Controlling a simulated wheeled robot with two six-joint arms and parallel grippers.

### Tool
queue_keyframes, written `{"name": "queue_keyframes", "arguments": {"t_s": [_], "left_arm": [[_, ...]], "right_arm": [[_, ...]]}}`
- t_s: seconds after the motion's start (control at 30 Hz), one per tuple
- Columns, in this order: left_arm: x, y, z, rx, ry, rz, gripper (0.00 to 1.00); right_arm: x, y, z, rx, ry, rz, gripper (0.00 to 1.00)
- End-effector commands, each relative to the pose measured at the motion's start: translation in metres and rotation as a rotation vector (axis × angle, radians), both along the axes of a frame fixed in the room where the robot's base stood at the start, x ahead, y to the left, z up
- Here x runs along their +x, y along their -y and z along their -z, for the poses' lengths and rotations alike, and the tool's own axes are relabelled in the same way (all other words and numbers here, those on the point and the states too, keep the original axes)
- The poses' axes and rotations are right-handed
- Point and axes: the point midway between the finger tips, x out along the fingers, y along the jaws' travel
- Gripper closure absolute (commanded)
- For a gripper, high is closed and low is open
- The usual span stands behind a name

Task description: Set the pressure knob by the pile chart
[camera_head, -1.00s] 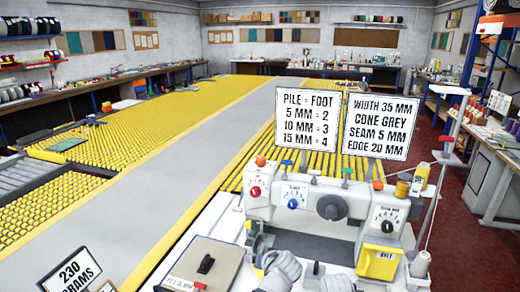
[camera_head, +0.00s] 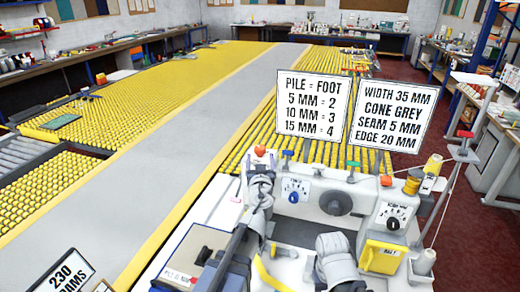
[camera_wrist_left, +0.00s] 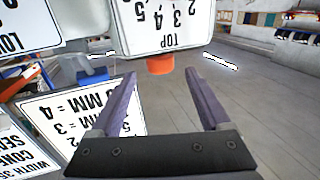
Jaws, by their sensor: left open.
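The pile chart (camera_head: 313,105) stands above the machine and reads 5 mm = 2, 10 mm = 3, 15 mm = 4. An orange-red cap (camera_wrist_left: 160,64) shows between the fingers. My right wrist (camera_head: 335,258) is low in front of the machine; its fingers cannot be made out.
A second sign (camera_head: 390,115) stands right of the chart. A blue-knob dial (camera_head: 294,193), a black handwheel (camera_head: 335,203) and another dial (camera_head: 392,217) line the machine front.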

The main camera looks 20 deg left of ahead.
Motion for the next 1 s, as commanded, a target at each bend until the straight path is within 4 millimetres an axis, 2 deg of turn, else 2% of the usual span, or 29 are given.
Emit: {"name": "queue_keyframes", "arguments": {"t_s": [0.3,0.4,0.7,0.77,1.0], "left_arm": [[0.049,-0.014,0.0,0.0,0.0,-0.001,0.2],[0.06,-0.017,0.0,0.0,-0.001,-0.001,0.2],[0.062,-0.018,0.0,0.0,-0.001,-0.001,0.2],[0.062,-0.018,0.0,0.0,-0.001,-0.001,0.24],[0.062,-0.018,0.0,0.0,-0.001,-0.001,0.52]], "right_arm": [[0.0,0.0,0.0,0.0,0.0,0.0,0.5],[0.0,0.0,0.0,0.0,0.0,0.0,0.5],[0.0,0.0,0.0,0.0,0.0,0.0,0.5],[0.0,0.0,0.0,0.0,0.0,0.0,0.5],[0.0,0.0,0.0,0.0,0.0,0.0,0.5]]}}
